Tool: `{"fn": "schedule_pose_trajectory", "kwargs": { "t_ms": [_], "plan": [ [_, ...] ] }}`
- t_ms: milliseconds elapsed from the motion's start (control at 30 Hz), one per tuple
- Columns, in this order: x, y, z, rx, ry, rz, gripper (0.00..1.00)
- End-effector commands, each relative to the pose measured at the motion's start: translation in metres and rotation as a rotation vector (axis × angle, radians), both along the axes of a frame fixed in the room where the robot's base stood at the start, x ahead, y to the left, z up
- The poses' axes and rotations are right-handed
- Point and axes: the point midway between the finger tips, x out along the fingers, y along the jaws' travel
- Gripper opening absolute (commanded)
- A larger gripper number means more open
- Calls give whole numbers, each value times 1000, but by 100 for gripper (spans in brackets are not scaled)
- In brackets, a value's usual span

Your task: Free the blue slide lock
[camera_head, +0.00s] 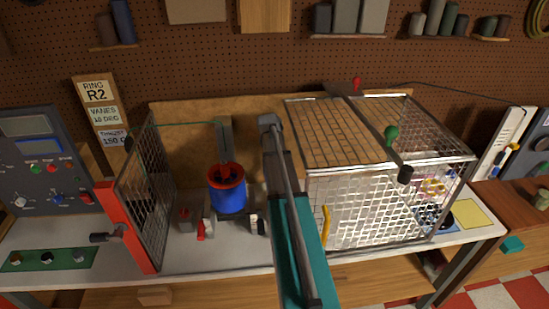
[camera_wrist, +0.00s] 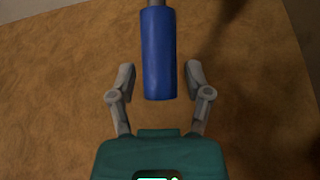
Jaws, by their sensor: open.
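In the wrist view a blue cylindrical handle (camera_wrist: 158,55) on a grey rod comes down from the top edge. I take it to be the blue slide lock. My gripper (camera_wrist: 159,78) is open, with one grey finger on each side of the handle. Gaps show between the fingers and the handle in the picture; how far off in depth they are I cannot tell. A brown board (camera_wrist: 60,90) lies behind. In the head view my teal arm reaches up over the bench middle, and I cannot make out the blue handle or the fingertips there.
Right of my arm stands a wire cage (camera_head: 370,205) with green (camera_head: 391,133) and black (camera_head: 405,174) knobs. A blue drum with a red rim (camera_head: 226,188) stands left, beside a red-framed mesh gate (camera_head: 128,225). A control panel (camera_head: 35,160) is far left.

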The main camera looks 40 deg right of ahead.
Motion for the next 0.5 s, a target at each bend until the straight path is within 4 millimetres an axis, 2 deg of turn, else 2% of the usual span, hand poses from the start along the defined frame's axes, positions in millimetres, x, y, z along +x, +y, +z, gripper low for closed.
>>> {"fn": "schedule_pose_trajectory", "kwargs": {
  "t_ms": [33,200,500],
  "plan": [
    [1,-2,-7,0,0,0,64],
    [3,-4,-13,0,0,0,64],
    [4,-5,-14,0,0,1,64]
  ]
}}
